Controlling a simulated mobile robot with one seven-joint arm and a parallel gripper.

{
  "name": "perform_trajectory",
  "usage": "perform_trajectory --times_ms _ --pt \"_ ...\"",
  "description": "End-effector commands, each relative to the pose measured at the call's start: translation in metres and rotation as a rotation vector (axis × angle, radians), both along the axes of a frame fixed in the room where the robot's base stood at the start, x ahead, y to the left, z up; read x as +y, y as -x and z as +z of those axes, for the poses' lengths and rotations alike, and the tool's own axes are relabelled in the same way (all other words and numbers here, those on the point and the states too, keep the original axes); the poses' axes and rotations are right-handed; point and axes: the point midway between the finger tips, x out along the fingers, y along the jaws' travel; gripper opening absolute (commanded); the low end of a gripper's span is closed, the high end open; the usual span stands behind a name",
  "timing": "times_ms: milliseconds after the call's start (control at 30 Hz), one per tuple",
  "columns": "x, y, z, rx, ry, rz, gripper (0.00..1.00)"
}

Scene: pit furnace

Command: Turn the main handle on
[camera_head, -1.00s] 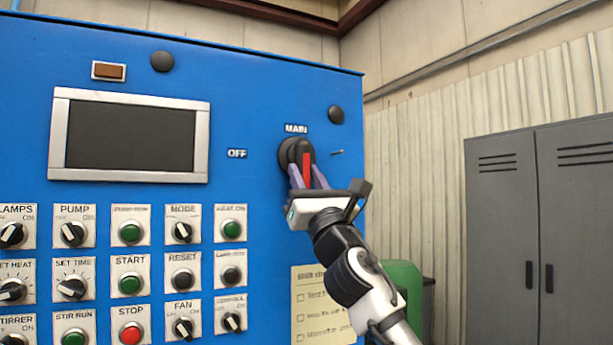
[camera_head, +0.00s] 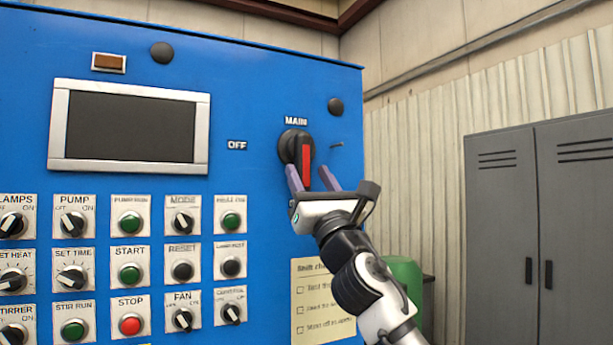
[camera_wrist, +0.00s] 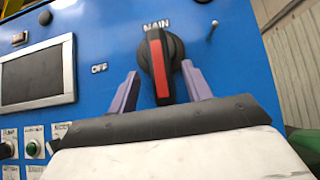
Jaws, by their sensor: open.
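The main handle (camera_head: 305,164) is a black round knob with a red grip bar, under the MAIN label at the right of the blue panel (camera_head: 250,90). Its red bar points nearly straight down in the head view. The handle also shows in the wrist view (camera_wrist: 158,65), where its bar is close to upright. My gripper (camera_head: 313,178) is just below and in front of the handle, with its purple fingers spread open. In the wrist view the fingertips (camera_wrist: 160,75) stand left and right of the handle's lower part, with gaps, and I see no contact.
An OFF label (camera_head: 237,145) is left of the handle. A dark screen (camera_head: 130,127) and several rows of knobs and buttons fill the panel's left. A paper checklist (camera_head: 322,300) hangs below my gripper. Grey lockers (camera_head: 545,235) stand at right.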

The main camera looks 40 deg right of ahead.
Motion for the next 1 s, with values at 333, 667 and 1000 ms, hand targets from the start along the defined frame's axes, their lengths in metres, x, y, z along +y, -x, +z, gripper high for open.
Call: perform_trajectory --times_ms 333,667,1000 --pt "0.011 0.056 -0.061 0.0 0.0 -0.003 0.49" --pt "0.017 0.076 -0.079 0.0 0.0 -0.001 0.49" --pt "0.017 0.077 -0.079 0.0 -0.001 -0.001 0.49"
